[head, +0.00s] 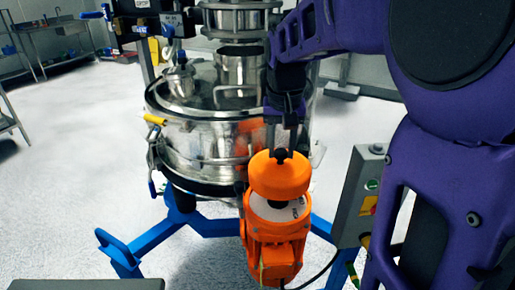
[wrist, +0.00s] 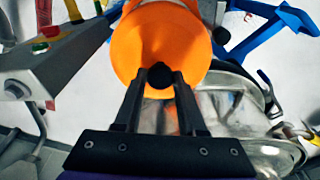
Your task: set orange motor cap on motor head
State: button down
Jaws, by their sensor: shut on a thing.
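The orange motor cap (head: 279,178) is held by its black knob, just above the orange motor (head: 274,252) in the head view. A gap shows between the cap and the pale top of the motor head (head: 279,209). In the wrist view the cap (wrist: 160,40) fills the upper middle, and my gripper (wrist: 160,82) is shut on its black knob (wrist: 160,75). In the head view my gripper (head: 283,147) comes down from above onto the knob. The motor is hidden behind the cap in the wrist view.
The steel sifter vessel (head: 205,145) stands left of the motor on a blue frame (head: 130,255). A grey control box (head: 357,195) with buttons stands close on the right; it also shows in the wrist view (wrist: 60,60). Pale open floor (head: 60,150) lies to the left.

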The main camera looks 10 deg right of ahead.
aim_at(280, 165)
jog(key=shift+f+b, duration=0.55)
jog(key=shift+f, duration=2.65)
jog(key=shift+f, duration=0.1)
jog(key=shift+f+b, duration=0.35)
jog(key=shift+f, duration=0.2)
jog(key=shift+c, duration=2.4)
grip_release()
jog(key=shift+r, duration=0.1)
notch_tip(280, 165, up, 13)
jog(key=s+p, duration=0.1)
jog(key=p, duration=0.2)
jog(key=shift+s+a, duration=0.2)
jog(key=shift+s, duration=0.2)
